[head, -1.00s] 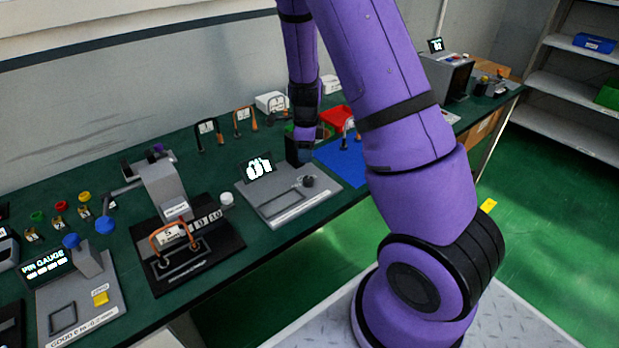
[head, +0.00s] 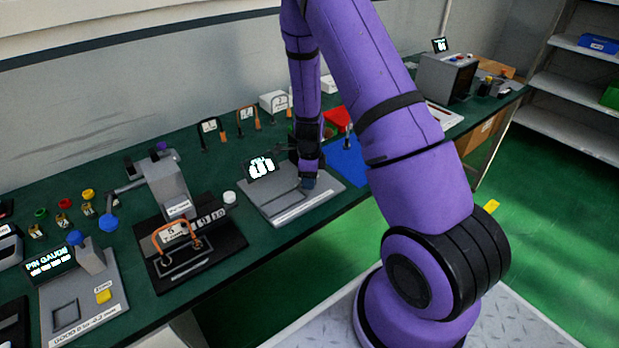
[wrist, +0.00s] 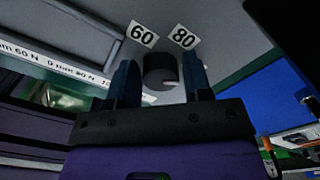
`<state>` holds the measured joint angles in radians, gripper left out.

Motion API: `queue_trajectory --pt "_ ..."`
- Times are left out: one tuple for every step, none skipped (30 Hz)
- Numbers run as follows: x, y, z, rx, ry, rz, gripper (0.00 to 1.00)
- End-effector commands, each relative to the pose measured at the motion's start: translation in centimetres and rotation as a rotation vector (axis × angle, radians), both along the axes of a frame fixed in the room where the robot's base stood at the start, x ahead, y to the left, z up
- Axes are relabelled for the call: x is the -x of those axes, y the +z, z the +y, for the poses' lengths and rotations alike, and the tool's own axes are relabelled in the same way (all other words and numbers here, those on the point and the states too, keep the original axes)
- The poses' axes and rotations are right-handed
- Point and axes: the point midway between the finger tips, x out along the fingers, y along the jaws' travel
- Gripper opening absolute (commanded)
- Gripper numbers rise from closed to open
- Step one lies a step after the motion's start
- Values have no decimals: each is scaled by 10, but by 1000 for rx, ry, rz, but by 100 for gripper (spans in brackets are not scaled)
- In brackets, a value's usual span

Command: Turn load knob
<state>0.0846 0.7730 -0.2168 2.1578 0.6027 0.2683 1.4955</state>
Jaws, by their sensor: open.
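The load knob (wrist: 160,70) is a dark round knob on a grey panel in the wrist view, with the labels 60 (wrist: 142,34) and 80 (wrist: 183,38) beyond it. My gripper (wrist: 160,80) is open, with one dark finger on each side of the knob. I cannot tell whether the fingers touch it. In the head view my gripper (head: 308,182) is over the right part of the grey device (head: 285,209) with a lit display (head: 261,167). There it hides the knob.
A blue mat (head: 349,163) lies right of the device. A black fixture (head: 222,242) with an orange-handled part (head: 170,231) stands to its left, with a small white knob (head: 229,197) between. The green bench front edge is close.

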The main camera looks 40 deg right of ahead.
Motion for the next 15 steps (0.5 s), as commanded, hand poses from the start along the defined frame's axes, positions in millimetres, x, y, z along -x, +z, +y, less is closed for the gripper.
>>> queue_trajectory --pt "0 0 0 0 0 0 46" --pt "0 0 0 0 0 0 46" --pt "0 0 0 0 0 0 46" --pt "0 0 0 0 0 0 39" --pt "0 0 0 0 0 0 32" --pt "0 0 0 0 0 0 23" --pt "0 0 0 0 0 0 16" --pt "0 0 0 0 0 0 11" --pt "0 0 0 0 0 0 11" --pt "0 0 0 0 0 0 11" --pt "0 0 0 0 1 0 11" --pt "0 0 0 0 2 0 11" --pt "0 0 0 0 4 0 11" --pt "0 0 0 0 7 0 11" --pt "0 0 0 0 13 0 11"
